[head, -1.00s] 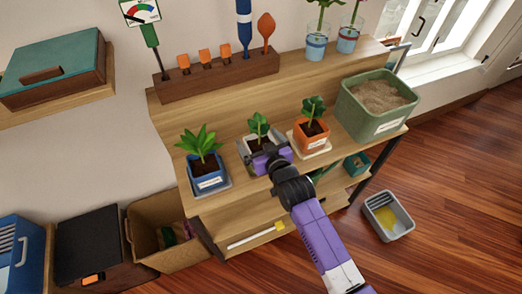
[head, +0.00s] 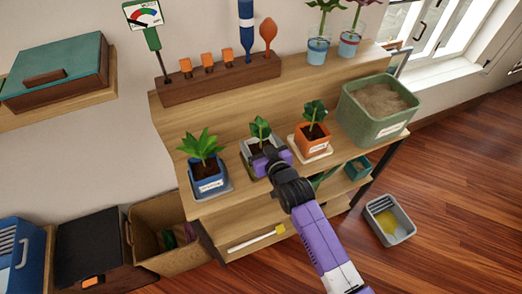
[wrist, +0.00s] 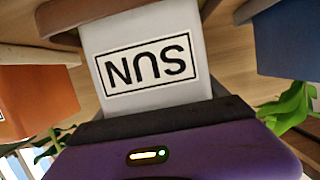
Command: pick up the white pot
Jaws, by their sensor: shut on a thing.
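The white pot (wrist: 150,30) fills the upper middle of the wrist view, upside down, with a black-framed label reading "SUN". In the head view the same pot (head: 249,153) is on the wooden shelf between the blue and orange pots, with dark soil and a small green plant (head: 260,131). My purple gripper (head: 268,161) is at the pot's front and is shut on it. The gripper covers most of the pot's front in the head view. I cannot tell whether the pot's base touches the shelf.
A blue pot (head: 209,187) stands close on the left and an orange pot (head: 314,144) close on the right. A green planter of soil (head: 384,132) is at the shelf's right end. A wooden tool rack (head: 220,80) stands behind on the upper step.

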